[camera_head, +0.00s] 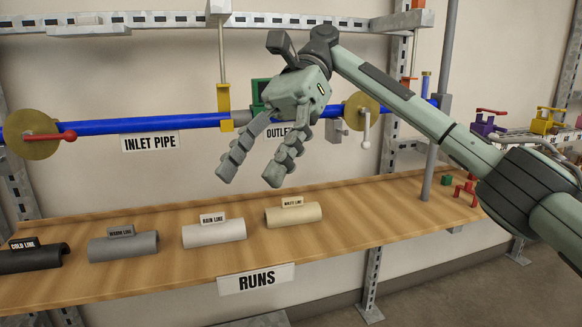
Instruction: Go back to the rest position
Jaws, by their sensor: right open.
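My right gripper (258,165) hangs over the wooden shelf with its two jointed fingers spread apart and nothing between them. Its arm comes in from the right edge. It is in front of the blue pipe and covers part of the "OUTLET" label (279,133). The fingertips are above the shelf, between and higher than the white "RAIN LINE" piece (214,234) and the cream "WASTE LINE" piece (293,215), apart from both. My left gripper is not in view.
The wooden shelf (350,225) also holds a black "COLD LINE" piece (30,259) and a grey one (123,248). The blue pipe (100,127) carries a red-handled valve (40,138) and a white-handled valve (364,125). Coloured clamps (486,125) stand at the right. A grey post (437,130) rises behind my arm.

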